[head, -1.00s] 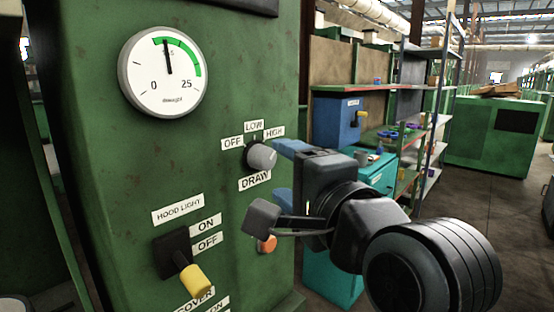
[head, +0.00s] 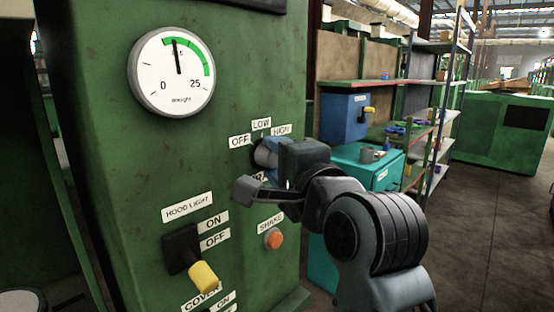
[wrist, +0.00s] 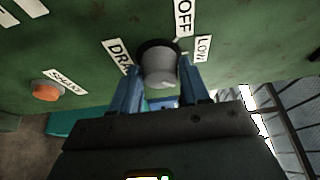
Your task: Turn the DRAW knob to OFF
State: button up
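The DRAW knob (wrist: 160,69) is a grey cylinder on a dark round base on the green panel. In the wrist view it stands between the two blue fingers of my gripper (wrist: 160,82), one on each side, with narrow gaps showing beside it. In the head view my gripper (head: 265,155) is at the panel and hides most of the knob. The OFF label (head: 240,141), LOW label (head: 261,124) and HIGH label (head: 281,130) sit around it. The DRAW label (wrist: 118,55) is partly covered. I cannot tell which label the knob points to.
A draught gauge (head: 172,70) is above left. Below are a HOOD LIGHT switch with a yellow handle (head: 203,277) and an orange SHAKE button (head: 273,239), close under my gripper. A shelf rack with a blue box (head: 343,117) stands to the right.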

jog(key=c, duration=0.6)
jog(key=shift+o, duration=0.2)
jog(key=shift+f, duration=0.1)
jog(key=shift+n+b, duration=0.3)
jog(key=n+b, duration=0.2)
jog(key=shift+f+n+t+y, duration=0.3)
jog(key=shift+n+t+y, duration=0.1)
jog(key=n+y+b, duration=0.1)
jog(key=n+b, duration=0.1)
jog(key=n+y+b, duration=0.1)
jog(key=n+b, duration=0.1)
jog(key=n, duration=0.1)
jog(key=shift+w+d+f+t+b, duration=0.1)
jog(key=shift+d+f+t+b, duration=0.1)
jog(key=shift+t+b, duration=0.15)
jog(key=n+g+y+b, duration=0.1)
jog(key=n+y+b, duration=0.1)
jog(key=n+b, duration=0.2)
jog(key=n+g+y+b, duration=0.1)
jog(key=n+y+b, duration=0.1)
jog(key=n+b, duration=0.3)
jog(key=n+g+y+b, duration=0.1)
jog(key=n+y+b, duration=0.1)
jog(key=n+b, duration=0.3)
jog(key=shift+w+r+g+b, duration=0.15)
jog(key=shift+w+g+b, duration=0.1)
jog(key=shift+b, duration=0.2)
jog(key=shift+r, duration=0.1)
